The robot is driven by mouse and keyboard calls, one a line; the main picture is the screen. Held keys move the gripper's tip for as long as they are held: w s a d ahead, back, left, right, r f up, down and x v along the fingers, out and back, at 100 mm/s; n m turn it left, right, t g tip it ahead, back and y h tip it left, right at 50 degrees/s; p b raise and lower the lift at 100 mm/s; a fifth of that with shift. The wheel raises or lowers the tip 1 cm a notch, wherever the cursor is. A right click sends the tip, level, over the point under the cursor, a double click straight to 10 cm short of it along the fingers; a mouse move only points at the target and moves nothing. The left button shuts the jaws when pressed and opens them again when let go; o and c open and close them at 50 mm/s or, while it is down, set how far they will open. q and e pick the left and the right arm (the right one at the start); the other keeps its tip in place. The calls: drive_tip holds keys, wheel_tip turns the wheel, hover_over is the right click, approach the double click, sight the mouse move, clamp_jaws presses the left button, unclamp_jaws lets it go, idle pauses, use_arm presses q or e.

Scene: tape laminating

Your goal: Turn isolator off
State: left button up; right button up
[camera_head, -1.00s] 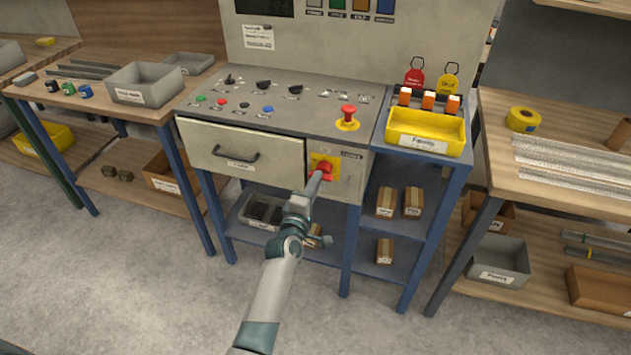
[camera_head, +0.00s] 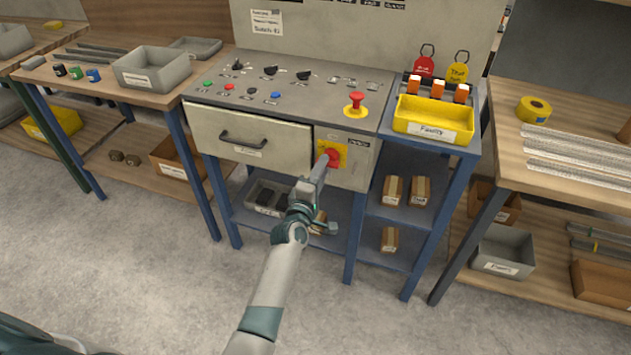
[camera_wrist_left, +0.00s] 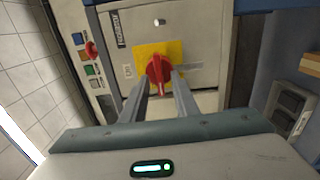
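The isolator is a red rotary knob (camera_head: 333,157) on a yellow square plate (camera_head: 343,148), on the front of the grey control cabinet, right of the drawer. In the left wrist view the knob (camera_wrist_left: 159,70) faces me, its raised grip running roughly up and down the picture. My left gripper (camera_head: 323,170) is at the knob. In the wrist view its two fingers (camera_wrist_left: 159,82) are apart, one on each side of the knob; I cannot tell whether they touch it. My right gripper is not in view.
A red emergency-stop button (camera_head: 356,103) sits on the panel top above the knob. The drawer (camera_head: 250,140) is shut to its left. Shelves with boxes lie below.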

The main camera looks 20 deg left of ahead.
use_arm(q)
drive_tip(key=s+b, duration=0.1)
drive_tip(key=s, duration=1.6)
drive_tip(key=shift+s+a, duration=0.2)
drive_tip(key=shift+a, duration=0.1)
drive_tip(key=shift+f, duration=0.1)
drive_tip(key=s+d+f+m+g+h, duration=0.1)
drive_tip(key=s+f+m+g, duration=0.2)
drive_tip(key=f, duration=0.6)
drive_tip(key=s+d+f+m+g, duration=0.1)
drive_tip(key=s+d+f+m, duration=0.2)
drive_tip(key=f, duration=0.6)
drive_tip(key=s+f+m+g+h, duration=0.1)
drive_tip(key=s+f+m+g, duration=0.15)
drive_tip(key=f+m, duration=0.45)
drive_tip(key=s+a+f+m+g+y, duration=0.1)
drive_tip(key=s+f+m+g, duration=0.4)
drive_tip(key=s+f, duration=1.5)
drive_tip(key=shift+s+a+f+m+g, duration=0.35)
drive_tip(key=shift+a+f+m, duration=0.35)
drive_tip(key=shift+m, duration=0.4)
drive_tip(key=shift+o, duration=0.2)
